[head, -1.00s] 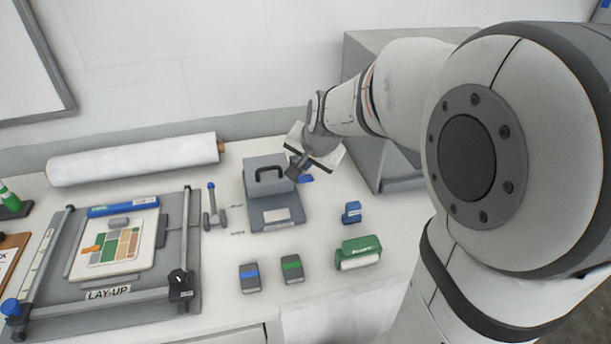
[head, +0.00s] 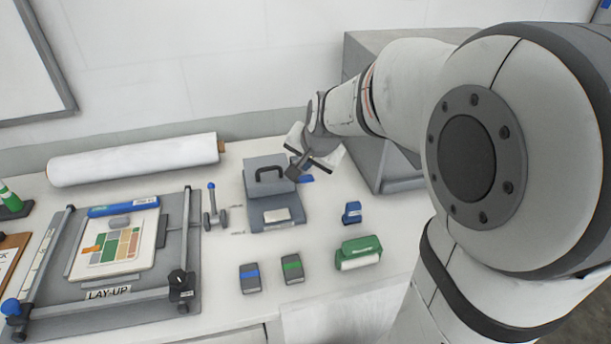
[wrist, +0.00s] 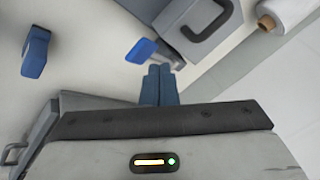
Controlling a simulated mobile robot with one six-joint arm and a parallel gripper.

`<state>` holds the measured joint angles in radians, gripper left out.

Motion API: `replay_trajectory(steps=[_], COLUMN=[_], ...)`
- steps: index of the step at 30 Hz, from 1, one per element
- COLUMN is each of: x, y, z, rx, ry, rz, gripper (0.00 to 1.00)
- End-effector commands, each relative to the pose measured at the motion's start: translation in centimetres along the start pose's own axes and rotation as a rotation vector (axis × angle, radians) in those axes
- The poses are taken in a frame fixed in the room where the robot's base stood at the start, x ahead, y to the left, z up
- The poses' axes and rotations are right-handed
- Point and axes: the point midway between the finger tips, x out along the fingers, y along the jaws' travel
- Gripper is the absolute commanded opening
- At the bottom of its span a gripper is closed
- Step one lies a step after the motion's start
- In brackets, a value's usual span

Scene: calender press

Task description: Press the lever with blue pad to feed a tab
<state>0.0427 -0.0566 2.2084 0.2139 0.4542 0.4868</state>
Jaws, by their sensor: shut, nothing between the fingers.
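The grey tab feeder (head: 275,210) stands on the bench with a black handle on top; it also shows at the top of the wrist view (wrist: 190,18). Its lever's blue pad (head: 306,179) sticks out on the right side, partly hidden by my gripper in the head view. In the wrist view the blue pad (wrist: 140,51) is just beyond and left of my fingertips. My gripper (head: 291,173) is shut and empty, close to the pad. Its fingertips (wrist: 160,70) point toward the feeder in the wrist view. I cannot tell whether they touch the pad.
A blue stamp-like block (head: 351,212) and a green one (head: 358,253) stand right of the feeder. Two small grey blocks (head: 250,278) (head: 292,268) lie in front. The lay-up frame (head: 186,240) is left, a white roll (head: 130,160) behind. A grey box (head: 375,150) stands behind my arm.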

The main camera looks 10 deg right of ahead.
Motion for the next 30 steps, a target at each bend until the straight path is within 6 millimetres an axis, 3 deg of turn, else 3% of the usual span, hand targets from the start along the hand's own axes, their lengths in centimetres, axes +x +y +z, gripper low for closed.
replay_trajectory(steps=[30], x=[0.58], y=[0.5], z=[0.38], rx=[0.001], ry=[0.0], rz=[0.0], gripper=[0.0])
